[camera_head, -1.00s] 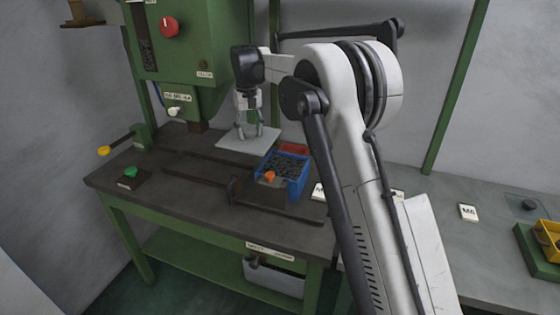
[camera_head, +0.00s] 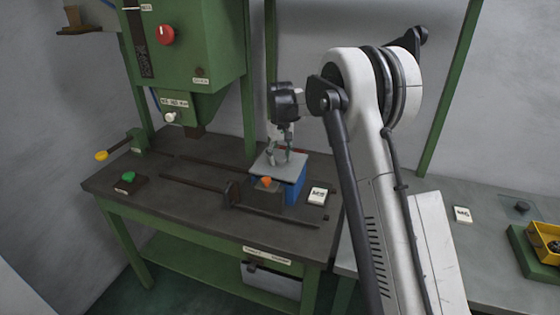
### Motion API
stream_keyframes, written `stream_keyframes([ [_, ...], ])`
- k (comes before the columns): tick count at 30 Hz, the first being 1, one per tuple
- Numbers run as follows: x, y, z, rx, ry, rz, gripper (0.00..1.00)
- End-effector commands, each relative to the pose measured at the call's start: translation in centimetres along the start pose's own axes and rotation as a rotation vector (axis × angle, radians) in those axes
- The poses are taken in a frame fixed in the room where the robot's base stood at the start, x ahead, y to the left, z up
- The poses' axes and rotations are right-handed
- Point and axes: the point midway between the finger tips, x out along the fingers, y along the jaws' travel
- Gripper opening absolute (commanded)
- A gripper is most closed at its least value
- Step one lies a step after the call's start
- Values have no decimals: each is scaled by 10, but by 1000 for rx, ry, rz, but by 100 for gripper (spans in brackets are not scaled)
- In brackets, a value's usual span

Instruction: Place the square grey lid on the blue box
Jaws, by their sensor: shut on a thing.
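The square grey lid (camera_head: 277,170) is over the top of the blue box (camera_head: 292,190) and hides its contents. The box stands on the dark machine table, with its blue side showing below the lid.
An orange knob (camera_head: 265,182) on a dark block sits directly in front of the box. A white label card (camera_head: 318,196) lies to its right. The green heading machine (camera_head: 190,60) stands behind at left.

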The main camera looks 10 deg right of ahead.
Motion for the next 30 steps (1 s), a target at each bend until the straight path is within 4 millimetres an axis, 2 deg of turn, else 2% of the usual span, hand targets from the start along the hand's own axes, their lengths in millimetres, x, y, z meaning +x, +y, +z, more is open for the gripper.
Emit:
stream_keyframes([
  [4, 15, 0, 0, 0, 0, 0, 6],
  [15, 20, 0, 0, 0, 0, 0, 6],
  [16, 19, 0, 0, 0, 0, 0, 40],
  [19, 19, 0, 0, 0, 0, 0, 54],
  [30, 15, 0, 0, 0, 0, 0, 56],
])
